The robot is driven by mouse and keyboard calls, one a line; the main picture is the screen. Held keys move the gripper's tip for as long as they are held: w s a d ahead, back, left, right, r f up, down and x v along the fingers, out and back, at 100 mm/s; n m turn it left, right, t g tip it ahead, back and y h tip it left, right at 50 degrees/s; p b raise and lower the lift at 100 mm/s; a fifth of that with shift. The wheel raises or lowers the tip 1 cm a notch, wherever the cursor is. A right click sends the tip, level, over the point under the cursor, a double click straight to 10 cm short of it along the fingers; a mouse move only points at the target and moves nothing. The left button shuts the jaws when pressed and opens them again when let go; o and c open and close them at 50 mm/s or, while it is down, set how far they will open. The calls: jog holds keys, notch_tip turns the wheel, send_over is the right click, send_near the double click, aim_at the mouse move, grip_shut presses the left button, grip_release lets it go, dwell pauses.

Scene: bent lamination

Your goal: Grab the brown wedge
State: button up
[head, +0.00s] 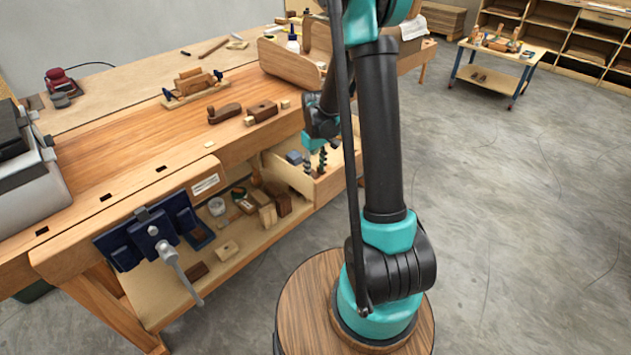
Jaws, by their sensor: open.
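Several brown wooden pieces show, and I cannot tell for sure which is the brown wedge. A dark brown block (284,204) stands on the lower shelf, beside a pale wood block (267,214). A flat dark brown piece (197,272) lies farther left on that shelf. A brown shaped piece (225,113) and a brown block (262,111) lie on the bench top. My gripper (315,162) is small in view, behind my arm, over the open drawer at the bench's right end. Its fingers are apart, and nothing shows between them.
The workbench (120,165) fills the left, with a blue vise (150,232) on its front. A wooden tote (290,66) stands at the bench's back right. A grey machine (25,165) is at the left edge. The floor (530,220) on the right is clear.

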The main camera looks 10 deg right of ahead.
aim_at(316, 177)
jog(key=shift+s+f, duration=0.15)
jog(key=shift+f, duration=2.05)
jog(key=shift+c, duration=0.6)
jog(key=c, duration=0.8)
jog(key=shift+r, duration=0.1)
jog(key=shift+c, duration=0.2)
